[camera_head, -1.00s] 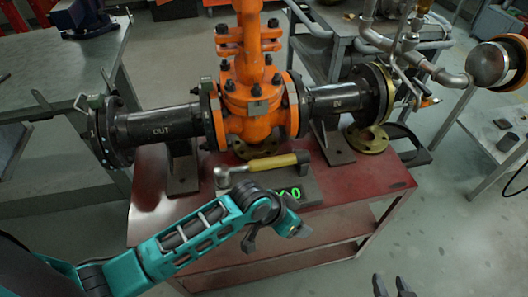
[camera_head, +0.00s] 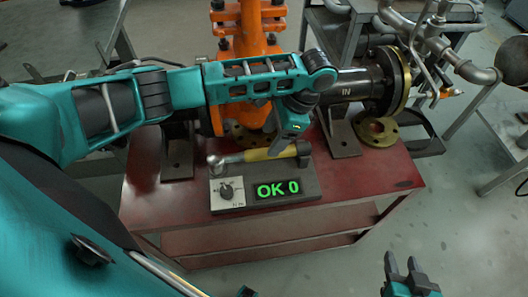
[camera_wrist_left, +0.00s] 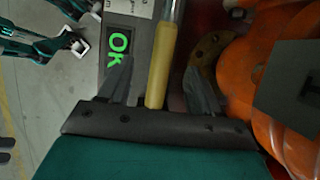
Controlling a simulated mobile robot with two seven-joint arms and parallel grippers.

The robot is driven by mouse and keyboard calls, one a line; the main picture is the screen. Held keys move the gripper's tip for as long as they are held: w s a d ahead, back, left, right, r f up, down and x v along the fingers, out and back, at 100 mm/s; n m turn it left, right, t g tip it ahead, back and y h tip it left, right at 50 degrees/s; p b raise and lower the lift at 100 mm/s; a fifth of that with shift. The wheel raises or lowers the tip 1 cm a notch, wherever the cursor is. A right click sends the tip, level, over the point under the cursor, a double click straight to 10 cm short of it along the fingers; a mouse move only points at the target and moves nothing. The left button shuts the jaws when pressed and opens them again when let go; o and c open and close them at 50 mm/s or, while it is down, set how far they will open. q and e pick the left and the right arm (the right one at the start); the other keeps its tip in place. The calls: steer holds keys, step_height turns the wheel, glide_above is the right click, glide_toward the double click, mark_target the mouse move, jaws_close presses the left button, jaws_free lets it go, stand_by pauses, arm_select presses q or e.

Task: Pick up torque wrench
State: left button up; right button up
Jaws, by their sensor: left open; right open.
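The torque wrench, with a yellow handle (camera_head: 257,155) and a metal head (camera_head: 216,161), lies across a grey tester box (camera_head: 308,181) showing green "OK 0". My left gripper (camera_head: 281,147) is open above the handle's right part in the head view; its fingertips are partly hidden. In the left wrist view the yellow handle (camera_wrist_left: 162,60) runs between the two open fingers (camera_wrist_left: 159,66), with gaps on both sides. Whether the fingers reach down to handle height is hard to tell. My right gripper (camera_head: 402,258) is open and empty at the lower right, away from the table.
The orange valve (camera_head: 252,42) with black flanged pipes stands right behind the wrench; its orange body (camera_wrist_left: 240,75) is close beside the fingers in the wrist view. A brass flange (camera_head: 377,132) lies at the right. The red table top (camera_head: 365,180) is clear at the front right.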

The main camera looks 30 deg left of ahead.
mark_target(264, 154)
arm_select(q)
steer(key=x, duration=0.3)
steer(key=shift+a+f, duration=0.1)
steer(key=shift+f, duration=0.15)
steer(key=shift+w+d+b+x, duration=0.15)
steer(key=shift+b+x, duration=0.1)
steer(key=shift+x, duration=0.65)
steer(key=shift+w+b+x, duration=0.15)
steer(key=shift+b+x, duration=0.1)
steer(key=shift+x, duration=0.65)
steer(key=shift+w+d+b+x, duration=0.15)
steer(key=shift+b+x, duration=0.1)
steer(key=shift+x, duration=0.65)
steer(key=shift+f, duration=0.2)
steer(key=shift+c, duration=0.3)
jaws_close()
steer(key=shift+r, duration=0.15)
